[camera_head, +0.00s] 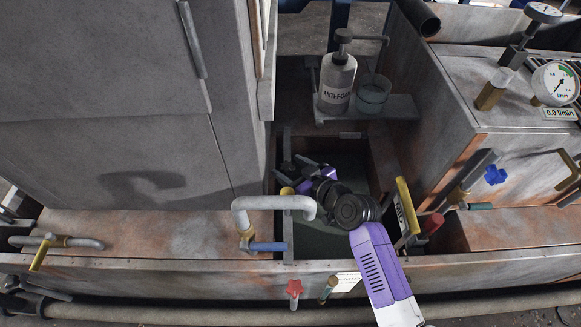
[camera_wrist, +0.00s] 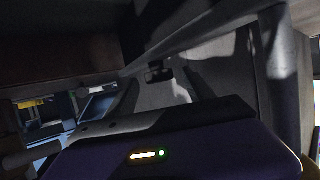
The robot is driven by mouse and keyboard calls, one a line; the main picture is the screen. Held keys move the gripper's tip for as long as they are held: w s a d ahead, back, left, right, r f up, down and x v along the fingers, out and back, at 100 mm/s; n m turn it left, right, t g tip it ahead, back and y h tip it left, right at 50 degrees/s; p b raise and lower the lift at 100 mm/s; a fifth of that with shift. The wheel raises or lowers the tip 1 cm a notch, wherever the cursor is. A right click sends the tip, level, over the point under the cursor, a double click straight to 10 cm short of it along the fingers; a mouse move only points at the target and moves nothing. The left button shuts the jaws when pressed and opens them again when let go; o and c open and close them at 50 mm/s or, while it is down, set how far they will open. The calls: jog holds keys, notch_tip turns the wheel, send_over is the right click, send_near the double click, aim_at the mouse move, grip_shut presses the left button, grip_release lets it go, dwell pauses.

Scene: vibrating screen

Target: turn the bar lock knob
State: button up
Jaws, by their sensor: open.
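No part in either view is clearly marked as the bar lock knob, so I cannot tell which one it is. Candidates in the head view are a red knob (camera_head: 293,287) on the front ledge and a blue knob (camera_head: 495,175) on the right-hand housing. My gripper (camera_head: 288,174) reaches down into the dark recess between the housings; its fingers are small and partly hidden there. It is open, and I see nothing held.
A bent grey pipe (camera_head: 275,202) with a blue handle (camera_head: 268,246) stands beside the recess. An anti-foam bottle (camera_head: 337,80) and a cup (camera_head: 373,95) sit on a shelf behind. A yellow-edged plate (camera_head: 407,207) is close right of my arm. A grey bar (camera_wrist: 205,38) crosses the wrist view.

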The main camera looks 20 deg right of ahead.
jog(key=p+v, duration=0.2)
jog(key=v, duration=0.5)
jog(key=shift+s, duration=0.4)
jog(key=shift+w+d+r, duration=0.1)
jog(key=shift+d+r, duration=0.05)
